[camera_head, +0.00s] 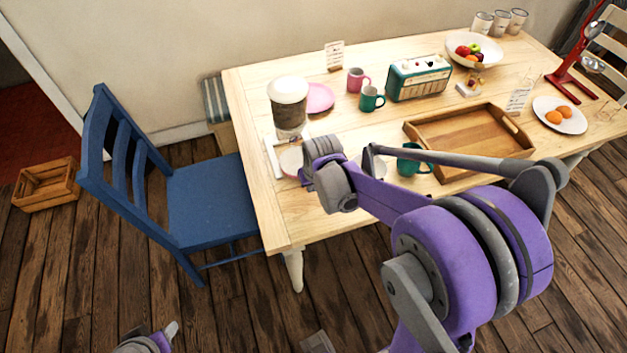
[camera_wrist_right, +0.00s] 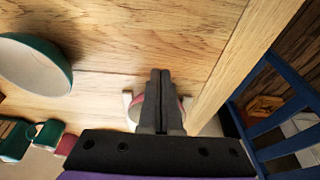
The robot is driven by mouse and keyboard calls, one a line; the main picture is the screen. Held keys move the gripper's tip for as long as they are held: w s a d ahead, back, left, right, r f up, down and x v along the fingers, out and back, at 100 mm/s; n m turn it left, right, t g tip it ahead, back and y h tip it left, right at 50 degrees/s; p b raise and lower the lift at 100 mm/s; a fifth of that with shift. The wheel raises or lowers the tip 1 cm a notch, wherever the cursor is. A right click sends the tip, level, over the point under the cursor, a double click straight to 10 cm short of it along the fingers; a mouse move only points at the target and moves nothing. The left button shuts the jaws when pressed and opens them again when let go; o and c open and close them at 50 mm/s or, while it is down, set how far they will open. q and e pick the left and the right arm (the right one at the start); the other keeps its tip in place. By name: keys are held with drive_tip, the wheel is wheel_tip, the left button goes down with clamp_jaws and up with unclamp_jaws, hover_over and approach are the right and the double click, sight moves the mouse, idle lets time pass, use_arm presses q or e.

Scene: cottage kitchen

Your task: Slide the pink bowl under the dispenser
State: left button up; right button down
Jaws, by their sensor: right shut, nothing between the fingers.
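The pink bowl (camera_head: 291,161) sits on the table at the near left, in front of the dispenser and partly hidden by my right wrist. The dispenser (camera_head: 289,103) is a tall container with a pale lid and brown lower part. Pale strips lie beside the bowl. My right gripper (camera_head: 307,178) is over the table's near left area, right beside the bowl. In the right wrist view its two fingers (camera_wrist_right: 160,75) are pressed together and empty. They cover the middle of the pink bowl (camera_wrist_right: 140,108); I cannot tell whether they touch it.
A wooden tray (camera_head: 470,147), teal mug (camera_head: 405,165), second teal mug (camera_head: 371,99), pink mug (camera_head: 358,79), pink plate (camera_head: 319,98) and green radio (camera_head: 418,79) stand on the table. A blue chair (camera_head: 205,195) stands at the left end. A teal bowl (camera_wrist_right: 38,68) shows in the wrist view.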

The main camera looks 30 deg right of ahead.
sight(298, 166)
drive_tip(key=shift+x, duration=1.05)
drive_tip(key=shift+w+d+r, duration=0.15)
drive_tip(key=shift+w, duration=0.45)
drive_tip(key=shift+w+d+r, duration=0.1)
drive_tip(key=shift+w+d, duration=0.05)
drive_tip(key=shift+w, duration=0.5)
drive_tip(key=shift+w+d, duration=0.1)
drive_tip(key=shift+w, duration=0.5)
drive_tip(key=shift+w+d, duration=0.15)
drive_tip(key=shift+w, duration=0.55)
drive_tip(key=shift+w+d, duration=0.2)
drive_tip(key=shift+w, duration=0.55)
drive_tip(key=shift+s, duration=0.1)
